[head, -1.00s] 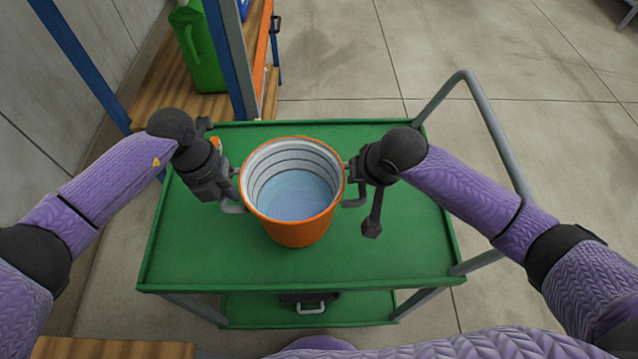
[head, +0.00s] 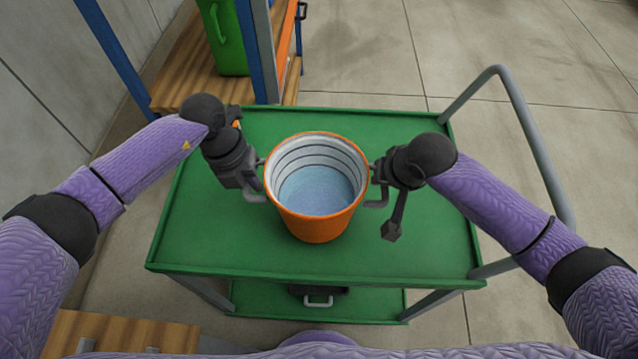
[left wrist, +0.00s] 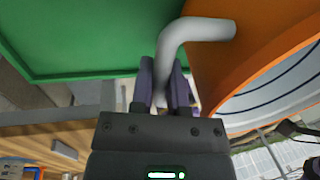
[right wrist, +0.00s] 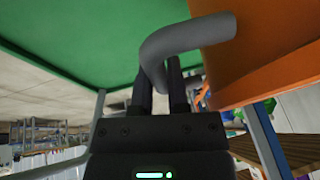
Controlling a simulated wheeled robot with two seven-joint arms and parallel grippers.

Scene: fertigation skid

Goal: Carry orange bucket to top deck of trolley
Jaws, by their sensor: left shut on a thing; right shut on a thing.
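The orange bucket (head: 317,225) is upright over the top deck of the green trolley (head: 230,250), near its middle. Liquid shows inside it. Whether its base touches the deck is hard to tell. My left gripper (head: 258,190) is shut on the bucket's left grey handle, and the left wrist view shows the fingers (left wrist: 168,85) around that handle (left wrist: 195,32). My right gripper (head: 376,190) is shut on the right handle, and the right wrist view shows its fingers (right wrist: 160,85) around that handle (right wrist: 180,42).
The trolley's grey push handle (head: 530,130) rises on the right. A shelf with blue posts (head: 264,50) and a green canister (head: 225,40) stands at the back left. A lower deck (head: 260,300) holds a dark object with a light handle. A wooden surface (head: 120,335) is at the front left.

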